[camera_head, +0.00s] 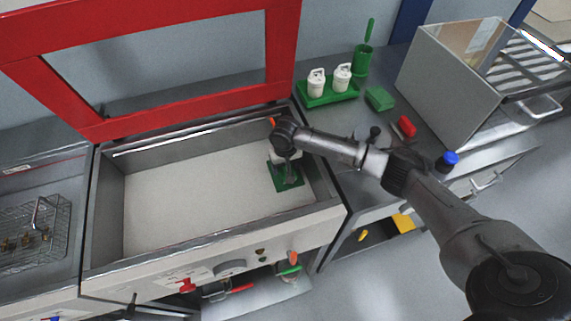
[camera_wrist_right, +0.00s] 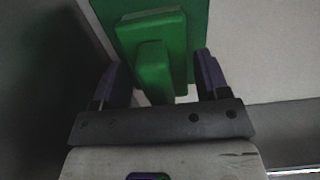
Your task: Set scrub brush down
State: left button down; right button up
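A green scrub brush (camera_wrist_right: 153,68), a block with a narrower raised grip, lies on a flat green plate (camera_wrist_right: 120,12) in the right wrist view. In the head view, the green plate (camera_head: 280,187) is on the pale floor of the basin (camera_head: 200,190), near its right wall. My right gripper (camera_wrist_right: 162,78) is over the brush with its dark fingers spread on either side of the raised grip. Gaps show between the fingers and the grip. In the head view, my right gripper (camera_head: 286,165) mostly hides the brush. My left gripper is not in view.
A red frame (camera_head: 190,10) stands behind the basin. On the right counter are a green tray (camera_head: 325,95) with white bottles, a green cup (camera_head: 361,62), a green block (camera_head: 380,98), a red object (camera_head: 406,126) and a glass-topped box (camera_head: 450,85). The basin's left floor is clear.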

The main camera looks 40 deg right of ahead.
jog(key=shift+o, duration=1.1)
jog(key=shift+r, duration=0.1)
notch_tip(320, 180, up, 10)
jog(key=shift+r+p, duration=0.25)
jog(key=shift+p, duration=0.95)
jog(key=shift+r, duration=0.85)
